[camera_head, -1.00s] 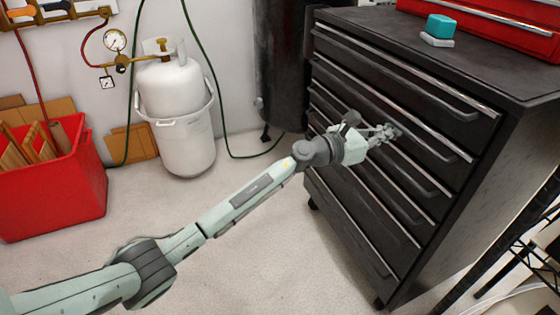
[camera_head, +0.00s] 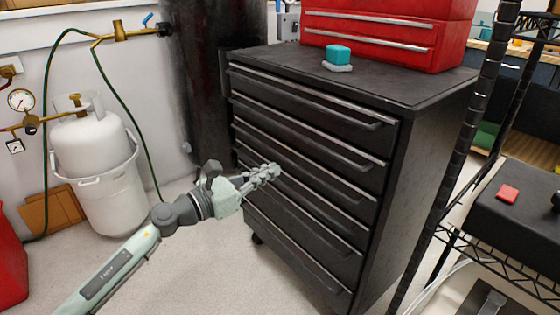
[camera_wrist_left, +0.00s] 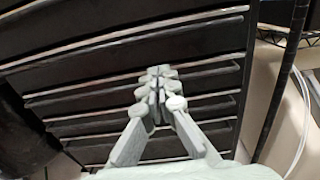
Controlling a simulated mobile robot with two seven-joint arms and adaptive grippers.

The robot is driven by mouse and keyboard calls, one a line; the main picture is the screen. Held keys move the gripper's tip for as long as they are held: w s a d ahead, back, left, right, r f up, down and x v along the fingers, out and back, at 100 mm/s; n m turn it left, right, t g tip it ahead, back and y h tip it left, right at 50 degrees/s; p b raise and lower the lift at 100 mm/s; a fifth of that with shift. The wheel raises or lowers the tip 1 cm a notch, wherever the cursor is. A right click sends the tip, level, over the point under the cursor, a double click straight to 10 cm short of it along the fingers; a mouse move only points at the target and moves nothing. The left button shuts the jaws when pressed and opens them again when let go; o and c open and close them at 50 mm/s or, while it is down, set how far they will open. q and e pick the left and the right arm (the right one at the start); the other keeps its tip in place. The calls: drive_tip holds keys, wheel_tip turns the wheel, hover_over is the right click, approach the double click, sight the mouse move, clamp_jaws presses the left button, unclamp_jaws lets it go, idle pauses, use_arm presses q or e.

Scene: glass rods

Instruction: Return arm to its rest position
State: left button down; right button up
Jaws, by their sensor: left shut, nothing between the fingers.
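My left arm comes in from the lower left of the head view. Its gripper (camera_head: 264,174) is shut and empty, in front of the drawer fronts of the black tool cabinet (camera_head: 420,130). In the left wrist view the fingers (camera_wrist_left: 160,78) meet at their tips, with nothing between them. The drawer fronts (camera_wrist_left: 60,60) fill the view behind them. I cannot tell whether the fingertips touch the cabinet. All drawers look closed. My right gripper is not in view.
A red toolbox (camera_head: 390,30) and a teal block (camera_head: 338,53) on a grey piece stand on the cabinet. A white gas tank (camera_head: 98,170) stands at the left. A black wire shelf (camera_head: 470,240) is at the right. Floor is clear below the arm.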

use_arm(q)
drive_tip(key=a+f+n+t+y+p, duration=0.25)
drive_tip(key=a+n+t+y, duration=0.9)
drive_tip(key=n, duration=1.05)
drive_tip(key=s+a+f+n+g+y, duration=0.45)
drive_tip(key=a+f+n+g, duration=0.25)
drive_tip(key=a+f+n, duration=0.35)
drive_tip(key=s+a+f+n+g+y, duration=0.1)
drive_tip(key=s+a+f+n+g, duration=0.25)
drive_tip(key=s+f, duration=0.3)
drive_tip(key=s+a+f+n+g, duration=0.25)
drive_tip(key=s+f+n, duration=0.2)
drive_tip(key=s, duration=0.25)
drive_tip(key=s+f+n+g, duration=0.2)
drive_tip(key=s+f+g, duration=0.1)
drive_tip(key=s, duration=0.4)
drive_tip(key=s+f+n+g+h+p, duration=0.1)
drive_tip(key=s+f+n+g, duration=0.1)
drive_tip(key=s, duration=0.6)
drive_tip(key=shift+f+g, duration=0.45)
drive_tip(key=shift+f, duration=0.45)
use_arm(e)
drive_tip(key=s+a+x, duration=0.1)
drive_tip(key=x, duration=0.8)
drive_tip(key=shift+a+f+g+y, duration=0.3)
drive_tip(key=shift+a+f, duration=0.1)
use_arm(q)
drive_tip(key=shift+n, duration=0.25)
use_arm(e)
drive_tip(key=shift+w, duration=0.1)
